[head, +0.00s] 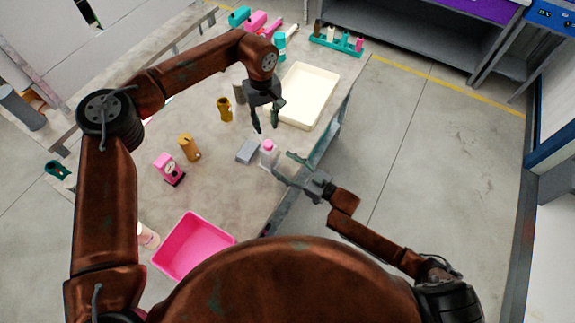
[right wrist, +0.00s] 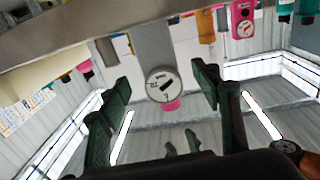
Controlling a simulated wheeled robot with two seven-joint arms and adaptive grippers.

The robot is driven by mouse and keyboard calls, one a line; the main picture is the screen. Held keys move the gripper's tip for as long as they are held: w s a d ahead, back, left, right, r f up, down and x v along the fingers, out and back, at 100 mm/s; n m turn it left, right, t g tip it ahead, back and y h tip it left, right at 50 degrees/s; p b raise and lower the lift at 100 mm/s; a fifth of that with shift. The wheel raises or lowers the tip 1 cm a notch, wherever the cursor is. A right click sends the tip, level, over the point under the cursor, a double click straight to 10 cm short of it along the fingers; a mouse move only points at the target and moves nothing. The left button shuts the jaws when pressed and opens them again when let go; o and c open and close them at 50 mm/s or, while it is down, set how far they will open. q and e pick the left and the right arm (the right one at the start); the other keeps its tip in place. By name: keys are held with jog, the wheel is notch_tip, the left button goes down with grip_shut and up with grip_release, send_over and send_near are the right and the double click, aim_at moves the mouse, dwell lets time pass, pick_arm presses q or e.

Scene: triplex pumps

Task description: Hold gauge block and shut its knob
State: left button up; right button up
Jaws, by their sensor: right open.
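My left gripper (head: 266,127) is open, pointing down above the block and clear of the knob. Whether the knob is shut cannot be told.
A cream tray (head: 330,76) is behind. A pink gauge (head: 170,170), orange pieces (head: 189,149) and a pink bin (head: 160,262) are to the left. The table edge is close on the right.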

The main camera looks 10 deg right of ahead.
aim_at(269, 156)
jog(key=shift+x, duration=3.55)
jog(key=shift+c, duration=0.4)
